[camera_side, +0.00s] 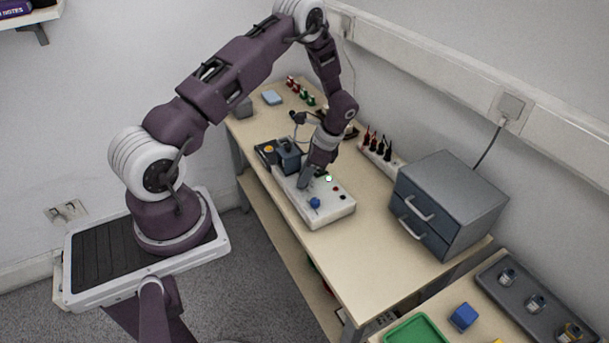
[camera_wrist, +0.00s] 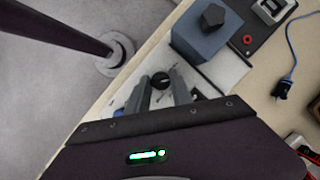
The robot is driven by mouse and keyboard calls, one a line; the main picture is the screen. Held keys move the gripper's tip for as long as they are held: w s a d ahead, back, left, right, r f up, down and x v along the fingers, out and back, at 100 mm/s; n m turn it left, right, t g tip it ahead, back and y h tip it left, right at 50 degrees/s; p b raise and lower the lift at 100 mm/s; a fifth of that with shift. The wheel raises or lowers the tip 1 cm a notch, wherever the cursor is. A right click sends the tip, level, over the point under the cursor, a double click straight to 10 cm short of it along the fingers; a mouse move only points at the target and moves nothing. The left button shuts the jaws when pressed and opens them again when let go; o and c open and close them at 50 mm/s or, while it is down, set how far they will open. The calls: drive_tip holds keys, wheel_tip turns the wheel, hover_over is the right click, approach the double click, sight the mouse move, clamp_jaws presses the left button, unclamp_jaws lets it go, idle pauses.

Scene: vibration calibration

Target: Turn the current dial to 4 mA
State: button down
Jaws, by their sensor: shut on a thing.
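A white control box (camera_side: 313,209) sits on the wooden bench, with a blue knob (camera_side: 315,202), dark and red sockets and a small lit green spot on its top. My gripper (camera_side: 305,183) is lowered onto the far left part of this box. In the wrist view, its two grey fingers (camera_wrist: 160,88) are closed in around a black round dial (camera_wrist: 160,80) on the white panel. The fingers hide part of the dial's surroundings, and I cannot read its scale or setting.
A blue-grey block with a dark knob (camera_wrist: 210,38) stands just beside the box. A grey drawer cabinet (camera_side: 448,205) stands to the right, near a rack of red and black leads (camera_side: 377,148). A blue cable (camera_wrist: 289,62) lies on the bench.

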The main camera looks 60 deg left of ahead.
sight(313, 180)
drive_tip(key=n+h, duration=0.1)
drive_tip(key=n, duration=0.3)
drive_tip(key=shift+w+a+g, duration=0.1)
drive_tip(key=shift+a+g, duration=0.05)
drive_tip(key=shift+g, duration=0.15)
drive_tip(key=shift+n+h, duration=0.8)
drive_tip(key=shift+n, duration=0.6)
drive_tip(key=c, duration=1.1)
unclamp_jaws()
drive_tip(key=shift+c, duration=0.2)
drive_tip(key=v, duration=0.7)
drive_tip(key=shift+a, duration=0.1)
